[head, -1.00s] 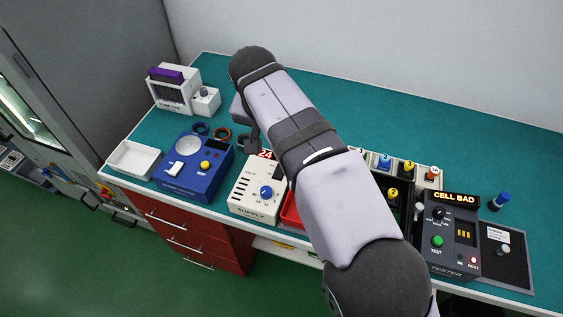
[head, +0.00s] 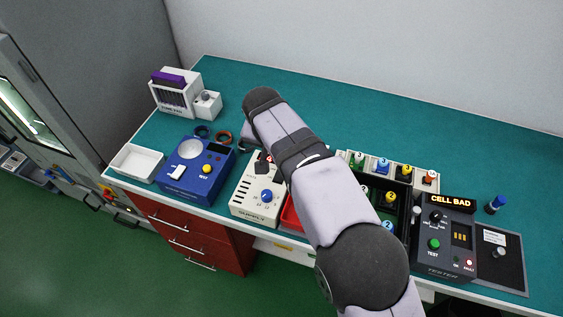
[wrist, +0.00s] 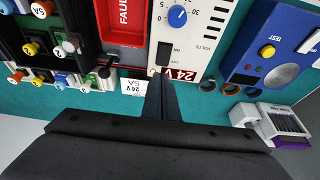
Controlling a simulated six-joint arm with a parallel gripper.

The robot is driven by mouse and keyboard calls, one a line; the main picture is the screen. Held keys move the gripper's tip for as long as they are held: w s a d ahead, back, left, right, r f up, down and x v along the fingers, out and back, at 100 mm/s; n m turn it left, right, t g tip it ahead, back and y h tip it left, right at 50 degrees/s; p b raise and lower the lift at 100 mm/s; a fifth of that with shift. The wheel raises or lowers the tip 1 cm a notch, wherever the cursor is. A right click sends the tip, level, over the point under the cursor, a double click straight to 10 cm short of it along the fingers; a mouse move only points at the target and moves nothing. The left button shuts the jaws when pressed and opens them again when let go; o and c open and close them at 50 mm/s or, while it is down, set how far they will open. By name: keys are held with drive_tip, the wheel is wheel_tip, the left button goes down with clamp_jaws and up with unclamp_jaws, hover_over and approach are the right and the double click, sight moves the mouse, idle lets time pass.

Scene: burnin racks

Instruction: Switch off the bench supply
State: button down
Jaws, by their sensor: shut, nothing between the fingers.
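The bench supply (head: 241,203) is a cream box with a blue knob (head: 266,196), near the front edge left of the bench middle. My gripper (head: 262,166) is over the back part of the supply. In the wrist view its shut, empty fingers (wrist: 160,74) reach the display end, just short of the switch. Whether they touch the supply I cannot tell.
A blue TEST box (head: 198,168) stands left of the supply. A red FAULT tray (wrist: 123,20) lies close on its other side, beside a black compartment tray (head: 397,207) with cells. A tester (head: 446,240) reads CELL BAD at right.

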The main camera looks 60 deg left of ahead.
drive_tip(key=p+x, duration=0.1)
drive_tip(key=x, duration=0.1)
drive_tip(key=p+x, duration=0.1)
drive_tip(key=x, duration=0.3)
drive_tip(key=shift+s+d+f+p, duration=0.15)
drive_tip(key=shift+d+f+p, duration=0.05)
drive_tip(key=shift+f+p, duration=0.2)
drive_tip(key=shift+f+b, duration=0.25)
drive_tip(key=shift+b, duration=0.3)
drive_tip(key=shift+s+d+f, duration=0.15)
drive_tip(key=shift+s+d, duration=0.1)
drive_tip(key=shift+s+d+b, duration=0.3)
drive_tip(key=shift+d, duration=0.05)
